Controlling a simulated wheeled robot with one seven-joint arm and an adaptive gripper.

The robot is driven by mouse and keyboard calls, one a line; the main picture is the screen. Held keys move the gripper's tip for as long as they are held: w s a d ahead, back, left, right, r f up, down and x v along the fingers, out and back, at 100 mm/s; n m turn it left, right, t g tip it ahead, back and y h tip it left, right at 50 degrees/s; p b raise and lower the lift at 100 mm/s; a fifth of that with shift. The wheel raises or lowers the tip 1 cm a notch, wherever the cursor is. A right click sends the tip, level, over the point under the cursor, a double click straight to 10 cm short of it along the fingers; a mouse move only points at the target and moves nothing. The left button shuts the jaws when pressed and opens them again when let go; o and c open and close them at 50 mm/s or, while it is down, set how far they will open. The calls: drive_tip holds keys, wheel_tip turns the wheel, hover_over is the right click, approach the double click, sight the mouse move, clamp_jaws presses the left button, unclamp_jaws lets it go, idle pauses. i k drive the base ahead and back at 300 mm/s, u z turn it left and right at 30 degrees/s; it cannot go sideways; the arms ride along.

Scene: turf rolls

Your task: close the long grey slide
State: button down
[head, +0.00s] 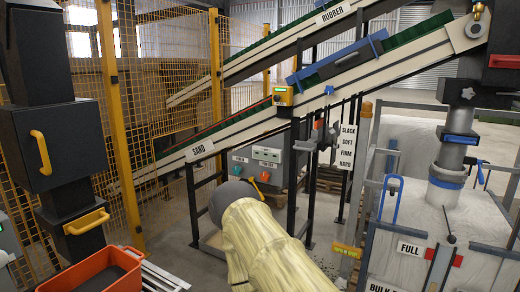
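I cannot pick out the long grey slide with certainty in the head view. My arm, in a pale yellow sleeve, rises from the bottom middle and ends in a dark grey rounded part. No gripper fingers show. At the left, a black column carries a black box (62,145) with an upright yellow handle (41,152). Below it is a yellow handle (86,222) on a lower black part. At the right, a grey spout (449,165) with blue bands stands above a bulk bag (405,235); blue levers show beside it.
An orange bin (92,272) stands at the bottom left. Sloping conveyors marked SAND (199,150) and RUBBER (333,14) cross behind. A grey control box (262,172) has coloured knobs. Yellow posts and mesh fence the left side. A sign reads SLACK, SOFT, FIRM, HARD (347,146).

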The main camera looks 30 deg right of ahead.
sight(310, 145)
drive_tip(key=u, duration=0.3)
drive_tip(key=k, duration=0.25)
drive_tip(key=z, duration=1.1)
drive_tip(key=i, duration=1.35)
drive_tip(key=u, duration=0.5)
